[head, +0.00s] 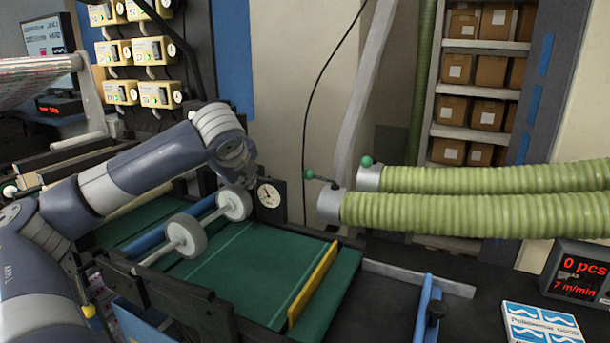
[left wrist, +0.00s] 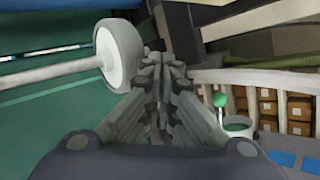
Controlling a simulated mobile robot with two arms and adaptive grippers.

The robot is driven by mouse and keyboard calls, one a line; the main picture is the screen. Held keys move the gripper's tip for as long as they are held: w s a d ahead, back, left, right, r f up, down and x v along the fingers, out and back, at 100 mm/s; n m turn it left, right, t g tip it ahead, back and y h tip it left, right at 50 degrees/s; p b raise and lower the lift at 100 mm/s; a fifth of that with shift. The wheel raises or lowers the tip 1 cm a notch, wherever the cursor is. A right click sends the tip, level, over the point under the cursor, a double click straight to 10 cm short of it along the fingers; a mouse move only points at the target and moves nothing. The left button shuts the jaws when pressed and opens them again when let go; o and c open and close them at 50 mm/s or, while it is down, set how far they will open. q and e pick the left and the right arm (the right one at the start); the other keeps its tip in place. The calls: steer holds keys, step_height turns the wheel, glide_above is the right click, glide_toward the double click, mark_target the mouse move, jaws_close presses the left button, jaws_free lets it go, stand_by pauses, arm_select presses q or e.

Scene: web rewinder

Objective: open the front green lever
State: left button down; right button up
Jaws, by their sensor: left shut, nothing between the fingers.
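Two green levers show right of centre in the head view. The front green lever (head: 310,174) has a round green knob on a dark arm, at the grey collar of the nearer green hose (head: 470,212). The rear green lever (head: 366,161) sits at the collar of the hose behind. In the left wrist view my left gripper (left wrist: 163,62) is shut and empty. A green knob (left wrist: 219,100) shows to its right; I cannot tell which lever it belongs to.
White roller wheels (head: 186,236) on a bar stand over the green belt (head: 225,275), close to my left gripper; one wheel (left wrist: 120,55) shows in the left wrist view. A dial gauge (head: 269,195) lies between gripper and levers. A yellow bar (head: 312,285) crosses the belt.

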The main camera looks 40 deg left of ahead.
mark_target(305, 175)
arm_select(q)
steer(key=w+d+m, duration=0.1)
steer(key=m, duration=0.1)
steer(key=w+d+m+h, duration=0.1)
steer(key=d+m, duration=0.1)
steer(key=w+d+m, duration=0.1)
steer(key=m, duration=0.1)
steer(key=shift+d+r+h+p, duration=0.3)
steer(key=shift+d+r+p, duration=0.05)
steer(key=shift+r+p, duration=0.05)
steer(key=w+d+r+m, duration=0.3)
steer(key=d+r+m, duration=0.2)
steer(key=d+m, duration=0.15)
steer(key=shift+h, duration=0.4)
steer(key=shift+w+a+r+p+x, duration=0.2)
steer(key=shift+p+x, duration=0.75)
steer(key=shift+x, duration=1.3)
steer(key=shift+w+a+r+p+x, duration=0.2)
steer(key=shift+p+x, duration=0.8)
steer(key=shift+x, duration=1.2)
steer(key=shift+w+a+r+p+x, duration=0.1)
steer(key=shift+a+r+p+x, duration=0.15)
steer(key=shift+p+x, duration=1.35)
steer(key=shift+w+a+f+b, duration=0.25)
steer(key=shift+w+f+b, duration=0.15)
steer(key=shift+b, duration=0.25)
steer(key=shift+w+a+f, duration=0.1)
steer(key=shift+w+a, duration=0.3)
steer(key=shift+a, duration=0.05)
steer(key=shift+d, duration=0.15)
